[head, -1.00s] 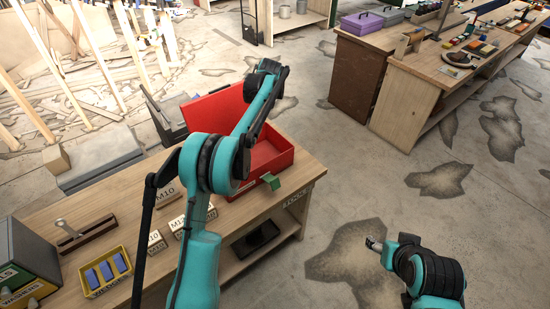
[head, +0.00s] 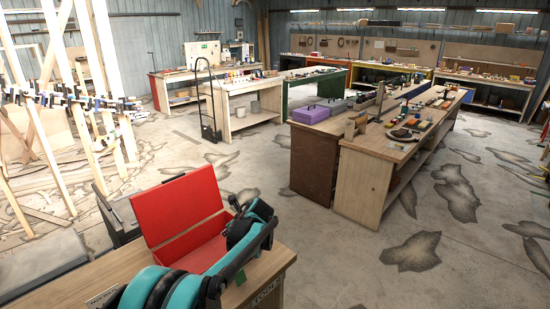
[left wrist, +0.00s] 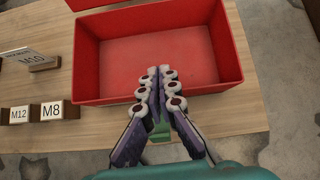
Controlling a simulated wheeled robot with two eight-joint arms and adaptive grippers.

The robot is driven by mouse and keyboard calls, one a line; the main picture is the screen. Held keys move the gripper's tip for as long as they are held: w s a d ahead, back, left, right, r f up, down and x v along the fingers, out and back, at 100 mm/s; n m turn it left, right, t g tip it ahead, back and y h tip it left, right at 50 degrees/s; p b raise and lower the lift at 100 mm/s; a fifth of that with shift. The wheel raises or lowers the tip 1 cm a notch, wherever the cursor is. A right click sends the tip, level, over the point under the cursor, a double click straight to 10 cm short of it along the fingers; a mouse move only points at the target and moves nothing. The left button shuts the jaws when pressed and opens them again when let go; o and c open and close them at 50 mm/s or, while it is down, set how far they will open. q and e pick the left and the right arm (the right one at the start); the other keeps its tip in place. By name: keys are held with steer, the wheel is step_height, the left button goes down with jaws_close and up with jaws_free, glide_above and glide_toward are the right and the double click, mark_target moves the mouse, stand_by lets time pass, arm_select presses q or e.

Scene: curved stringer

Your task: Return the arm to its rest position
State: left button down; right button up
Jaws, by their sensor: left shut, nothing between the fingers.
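My left arm (head: 228,262) comes in from the bottom of the head view and lies over the workbench's right part, in front of the open red box (head: 180,207). In the left wrist view my left gripper (left wrist: 165,72) is shut, its fingers pressed together and empty. The fingertips overlap the near wall and inside of the red box (left wrist: 105,55); whether they touch it I cannot tell. A green piece (left wrist: 160,153) is partly hidden behind the fingers. My right gripper is out of view.
The wooden bench top (left wrist: 50,155) bears labelled blocks M12 (left wrist: 17,115) and M8 (left wrist: 52,112) left of the box. Bare concrete floor (head: 330,250) lies between.

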arm_select(q)
steer(key=s+d+r+n+h+b, duration=0.1)
steer(key=s+r+n+h+b, duration=0.1)
steer(key=s+n, duration=0.6)
steer(key=s+r+n+h+b, duration=0.15)
steer(key=s+n, duration=0.35)
steer(key=s, duration=0.8)
steer(key=s+d+f+n+t+h+b, duration=0.1)
steer(key=s+d+f+n, duration=0.1)
steer(key=s+f+n, duration=0.2)
steer(key=s+d+f+n+h+b, duration=0.2)
steer(key=s+f+n, duration=0.2)
steer(key=s+n, duration=0.3)
steer(key=s, duration=0.5)
steer(key=shift+s+n+t, duration=0.25)
steer(key=shift+n+t, duration=0.15)
